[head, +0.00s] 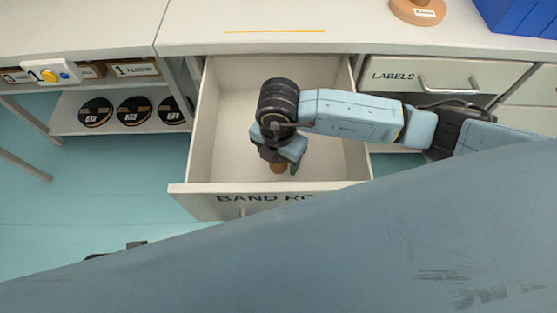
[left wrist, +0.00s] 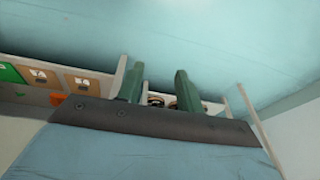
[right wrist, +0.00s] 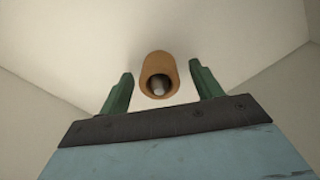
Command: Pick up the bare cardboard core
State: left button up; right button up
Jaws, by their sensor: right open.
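The bare cardboard core (right wrist: 160,66) is a short brown tube with a hollow end facing the camera in the right wrist view. In the head view the core (head: 278,168) shows partly beneath my right gripper (head: 279,160), inside the open drawer (head: 225,100). My right gripper (right wrist: 160,90) is open, with one green finger on each side of the core's near end, and nothing is between its pads as far as I see. My left gripper (left wrist: 157,88) shows two green fingers apart and empty, away from the drawer.
The drawer front reads "BAND RO", partly cut off by my own body. A closed LABELS drawer (head: 445,78) is to the right. A shelf (head: 75,122) with several black rolls is at left. A blue bin (head: 515,15) and a wooden disc (head: 418,10) stand on the counter.

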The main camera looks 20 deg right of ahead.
jog(key=c, duration=1.1)
jog(key=shift+o, duration=0.2)
jog(key=shift+r, duration=0.1)
